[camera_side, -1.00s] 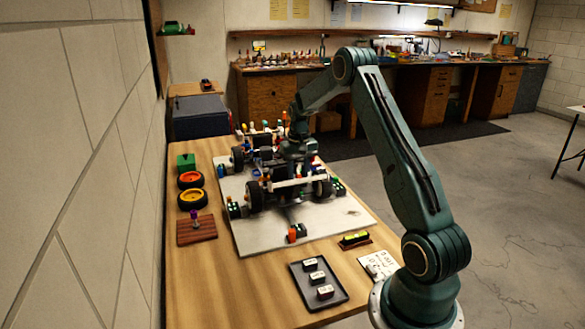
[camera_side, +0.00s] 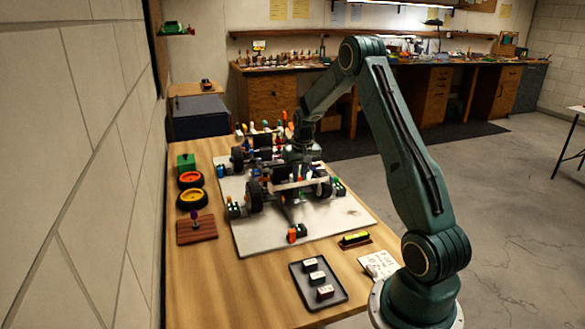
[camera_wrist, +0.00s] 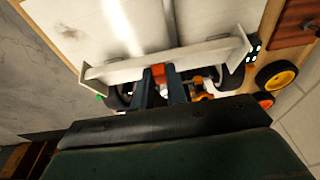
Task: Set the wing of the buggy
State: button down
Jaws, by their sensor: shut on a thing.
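The buggy (camera_side: 254,193) stands on the pale board with its black wheels. Its wing is a white bar with upright end plates, across the near end in the side view (camera_side: 297,184) and across the upper middle of the wrist view (camera_wrist: 205,55). My gripper (camera_wrist: 160,84) is at the middle of the wing, its dark fingers on either side of an orange-red tab (camera_wrist: 158,71) there. It is shut on that tab. In the side view, my gripper (camera_side: 302,168) is above the wing, with its fingertips hard to make out. My wrist hides part of the buggy.
The pale board (camera_side: 335,215) lies on the wooden table. Loose wheels (camera_side: 191,198) and a small wooden stand (camera_side: 196,232) are at left.

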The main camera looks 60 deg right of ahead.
jog(key=shift+s+a+t+h, duration=0.1)
jog(key=shift+t+h, duration=0.2)
jog(key=c, duration=1.4)
grip_release()
jog(key=shift+f, duration=0.1)
jog(key=v, duration=1.4)
jog(key=shift+a+f, duration=0.1)
